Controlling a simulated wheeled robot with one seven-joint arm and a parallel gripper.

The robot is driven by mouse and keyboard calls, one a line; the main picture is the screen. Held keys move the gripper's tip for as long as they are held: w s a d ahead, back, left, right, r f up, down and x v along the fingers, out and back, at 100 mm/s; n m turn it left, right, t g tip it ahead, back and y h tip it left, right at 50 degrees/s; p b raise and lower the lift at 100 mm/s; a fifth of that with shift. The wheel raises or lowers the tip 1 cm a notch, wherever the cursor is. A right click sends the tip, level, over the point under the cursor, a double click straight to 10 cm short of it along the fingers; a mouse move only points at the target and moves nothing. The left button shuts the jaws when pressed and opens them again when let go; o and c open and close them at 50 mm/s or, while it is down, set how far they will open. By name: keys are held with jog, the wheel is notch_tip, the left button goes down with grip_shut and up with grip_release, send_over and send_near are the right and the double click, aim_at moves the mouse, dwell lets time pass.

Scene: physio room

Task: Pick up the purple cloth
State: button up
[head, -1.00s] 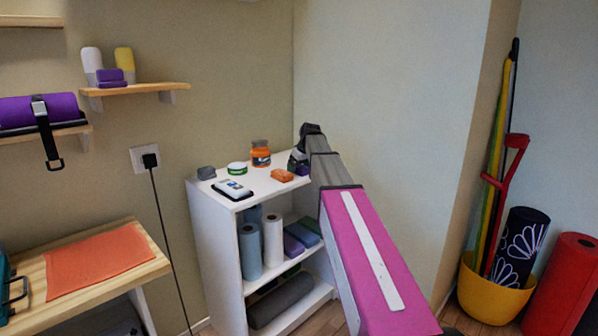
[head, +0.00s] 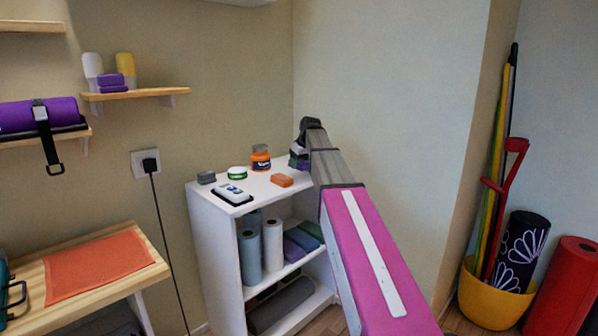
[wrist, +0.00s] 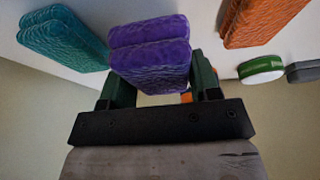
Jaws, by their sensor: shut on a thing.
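The purple cloth (wrist: 150,52) is a folded, textured block between the two dark green fingers of my gripper (wrist: 160,82) in the wrist view. My gripper is shut on it. In the head view my gripper (head: 298,152) is over the back right of the white shelf unit's top (head: 240,205), with a bit of purple showing at it. My arm hides part of that corner. I cannot tell clearly how far the cloth is above the top.
A folded teal cloth (wrist: 65,38) and an orange cloth (wrist: 262,20) lie on either side. A green-and-white tin (wrist: 262,69), orange jar (head: 260,160), grey block (head: 206,177) and white device (head: 233,194) share the top. Walls stand close behind.

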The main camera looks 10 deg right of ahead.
jog(key=s+a+r, duration=0.2)
jog(key=a+r, duration=0.5)
jog(key=a, duration=0.4)
jog(key=shift+s+a, duration=0.2)
jog(key=shift+s, duration=0.15)
jog(key=shift+o, duration=0.6)
jog(key=shift+c, duration=0.2)
